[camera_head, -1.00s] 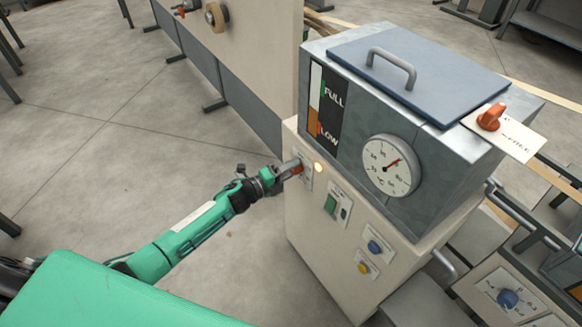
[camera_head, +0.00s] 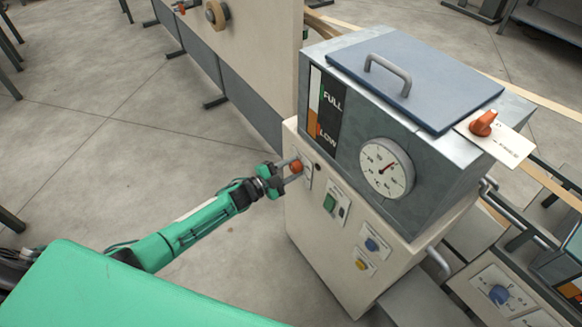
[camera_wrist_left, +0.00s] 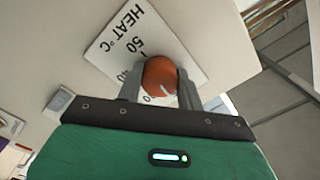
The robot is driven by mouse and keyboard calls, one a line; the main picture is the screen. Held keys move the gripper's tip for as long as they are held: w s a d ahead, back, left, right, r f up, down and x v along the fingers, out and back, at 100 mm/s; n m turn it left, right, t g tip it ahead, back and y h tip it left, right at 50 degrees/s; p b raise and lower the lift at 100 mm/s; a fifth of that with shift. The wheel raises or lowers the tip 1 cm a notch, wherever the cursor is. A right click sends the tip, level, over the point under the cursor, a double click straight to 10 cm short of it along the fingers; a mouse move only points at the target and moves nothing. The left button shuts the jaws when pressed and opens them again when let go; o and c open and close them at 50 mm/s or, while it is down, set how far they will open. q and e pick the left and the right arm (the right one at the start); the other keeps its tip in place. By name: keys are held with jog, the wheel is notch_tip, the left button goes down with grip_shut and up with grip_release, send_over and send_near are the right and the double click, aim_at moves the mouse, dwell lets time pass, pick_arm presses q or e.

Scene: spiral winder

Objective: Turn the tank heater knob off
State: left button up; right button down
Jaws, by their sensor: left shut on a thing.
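The tank heater knob (camera_head: 296,166) is an orange-red round knob on the cream front panel of the machine, below the grey tank (camera_head: 430,170). It shows large in the left wrist view (camera_wrist_left: 160,76), on a white plate (camera_wrist_left: 118,42) marked "HEAT °C" with numbers, 50 among them. A pale pointer line shows on the knob's face. My left gripper (camera_head: 288,168) is shut on the knob, one finger on each side, in the left wrist view too (camera_wrist_left: 160,90). A small lamp (camera_head: 318,167) right of the knob is dark. My right gripper is not in view.
A round temperature dial (camera_head: 387,168) is on the tank. A green switch (camera_head: 330,202), a blue button (camera_head: 372,245) and a yellow button (camera_head: 361,264) sit lower on the panel. Another orange knob (camera_head: 484,123) is at the tank's right. The floor left of the machine is clear.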

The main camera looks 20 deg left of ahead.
pick_arm(q)
jog(key=shift+n, duration=0.6)
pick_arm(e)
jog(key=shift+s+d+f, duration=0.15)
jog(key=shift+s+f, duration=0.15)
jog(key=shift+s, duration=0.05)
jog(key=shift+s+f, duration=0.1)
pick_arm(q)
jog(key=o, duration=1)
jog(key=shift+s, duration=0.1)
jog(key=v, duration=1.3)
jog(key=shift+s+a+b, duration=0.2)
jog(key=shift+a+b, duration=0.05)
jog(key=shift+b, duration=0.05)
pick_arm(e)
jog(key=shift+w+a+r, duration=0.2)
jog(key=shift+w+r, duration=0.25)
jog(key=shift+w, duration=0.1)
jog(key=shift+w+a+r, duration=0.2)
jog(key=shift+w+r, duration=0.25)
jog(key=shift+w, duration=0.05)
